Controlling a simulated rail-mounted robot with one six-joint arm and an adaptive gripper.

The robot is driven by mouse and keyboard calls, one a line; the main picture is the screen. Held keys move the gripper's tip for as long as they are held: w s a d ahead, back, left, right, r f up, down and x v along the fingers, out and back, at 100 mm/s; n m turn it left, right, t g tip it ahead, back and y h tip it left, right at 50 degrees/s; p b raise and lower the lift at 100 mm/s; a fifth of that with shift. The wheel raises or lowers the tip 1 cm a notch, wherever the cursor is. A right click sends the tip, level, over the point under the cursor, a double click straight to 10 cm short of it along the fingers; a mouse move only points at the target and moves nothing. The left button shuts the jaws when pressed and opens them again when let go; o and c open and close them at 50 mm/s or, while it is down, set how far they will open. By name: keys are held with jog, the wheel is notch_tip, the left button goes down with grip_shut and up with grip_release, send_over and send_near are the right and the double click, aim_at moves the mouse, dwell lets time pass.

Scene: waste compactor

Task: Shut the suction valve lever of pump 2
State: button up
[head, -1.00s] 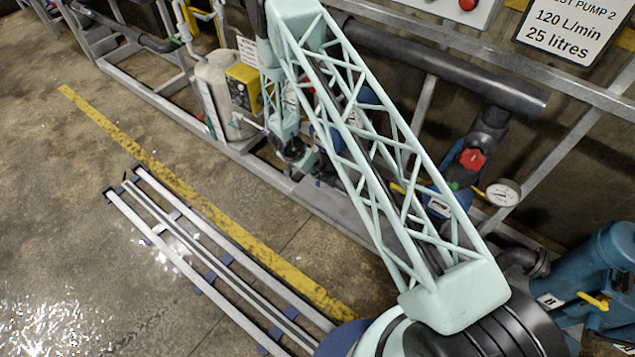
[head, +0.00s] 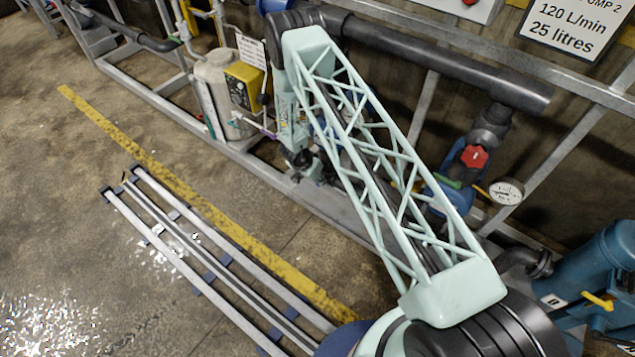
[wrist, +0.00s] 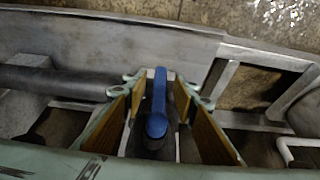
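In the wrist view a blue lever (wrist: 157,122) sits on a dark pipe fitting, its handle pointing up the picture. My gripper (wrist: 160,87) is open, with one finger on each side of the lever. Gaps show between the lever and both finger pads. In the head view my gripper (head: 304,172) hangs low by the grey frame, and my arm hides the lever there. A sign (head: 567,25) at the top right, partly cut off, ends in "UMP 2".
A dark pipe (wrist: 60,80) runs in from the left in the wrist view. In the head view a white canister (head: 222,95) and a yellow box (head: 244,85) stand left of my arm. A red-handled valve (head: 473,158) and a gauge (head: 505,191) are to its right.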

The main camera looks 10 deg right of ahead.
jog(key=shift+x, duration=1.1)
grip_shut()
